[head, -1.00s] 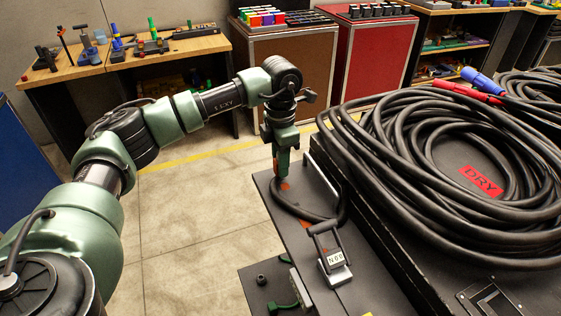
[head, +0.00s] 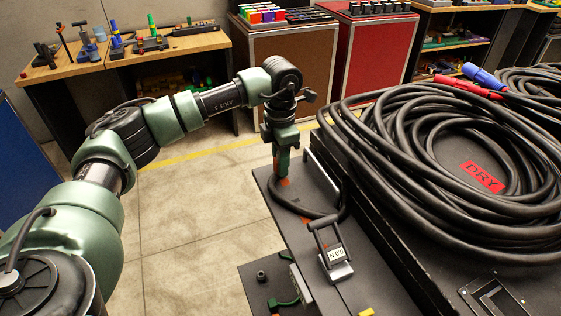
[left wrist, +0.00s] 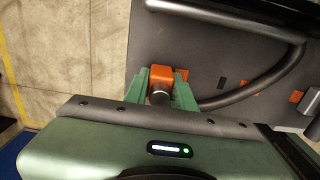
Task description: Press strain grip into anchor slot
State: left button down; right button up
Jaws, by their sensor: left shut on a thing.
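My left gripper (head: 281,176) points down at the far left end of the dark panel (head: 350,287). In the left wrist view, its green fingers (left wrist: 165,86) are shut on an orange block, which I take to be the strain grip (left wrist: 163,74), with a dark round cable end at it. The black cable (head: 310,213) curves from there across the panel. The grip is at or just above the panel; I cannot tell whether it touches. The anchor slot is not clearly seen; the fingers may hide it. My right gripper is out of view.
A labelled latch block with a raised bail (head: 336,256) stands on the panel near the cable. A large coil of black cable (head: 400,170) with a red DRY tag (head: 482,177) lies to the right. Open floor (head: 205,230) is left of the panel.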

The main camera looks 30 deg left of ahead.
pick_arm(q)
jog(key=shift+f, duration=0.55)
jog(key=c, duration=1.1)
grip_release()
notch_tip(320, 180, up, 7)
jog(key=shift+r+b, duration=0.2)
jog(key=shift+b, duration=0.55)
jog(key=shift+r+p, duration=0.3)
jog(key=shift+r, duration=0.35)
notch_tip(320, 180, up, 3)
jog(key=p, duration=0.2)
jog(key=shift+r+p, duration=0.15)
jog(key=shift+p, duration=0.25)
